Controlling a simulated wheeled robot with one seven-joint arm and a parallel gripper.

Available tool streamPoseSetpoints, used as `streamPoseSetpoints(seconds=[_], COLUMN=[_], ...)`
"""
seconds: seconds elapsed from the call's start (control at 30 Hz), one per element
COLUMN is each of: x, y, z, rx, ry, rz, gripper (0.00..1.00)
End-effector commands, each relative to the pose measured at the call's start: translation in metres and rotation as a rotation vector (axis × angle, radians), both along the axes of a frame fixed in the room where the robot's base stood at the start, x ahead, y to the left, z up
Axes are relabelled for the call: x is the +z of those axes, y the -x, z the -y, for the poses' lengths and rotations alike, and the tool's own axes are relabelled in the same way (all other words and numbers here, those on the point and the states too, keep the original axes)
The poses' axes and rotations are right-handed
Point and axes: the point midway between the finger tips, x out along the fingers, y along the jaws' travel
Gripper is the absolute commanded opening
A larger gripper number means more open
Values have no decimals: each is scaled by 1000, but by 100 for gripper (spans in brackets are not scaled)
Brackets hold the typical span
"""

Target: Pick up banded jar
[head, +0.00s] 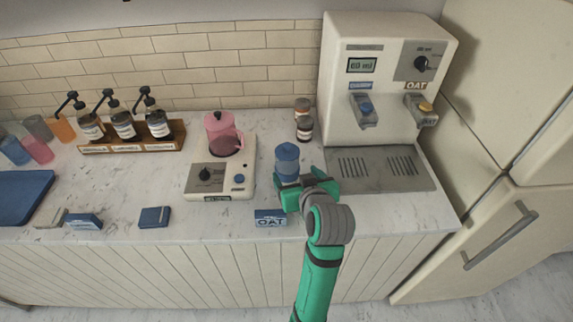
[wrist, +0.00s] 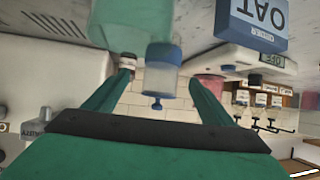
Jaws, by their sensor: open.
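I cannot tell whether the jar is inside the jaws.
A blue OAT box (head: 270,218) is at the front edge, left of my gripper. A scale with a pink pitcher (head: 221,135) is left of the jar. The dispenser (head: 385,90) is at right. A green rounded shape (wrist: 130,25) is near the wrist.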

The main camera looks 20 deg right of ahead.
Motion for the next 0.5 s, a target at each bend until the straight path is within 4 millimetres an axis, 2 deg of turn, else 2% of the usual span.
streamPoseSetpoints(seconds=[0.1,0.37,0.5], x=[-9,-18,-28], y=[-15,-30,-45], z=[0,2,1], rx=[2,0,-1], ry=[-1,-1,-1], rz=[-1,-2,-2], gripper=[77,77,77])
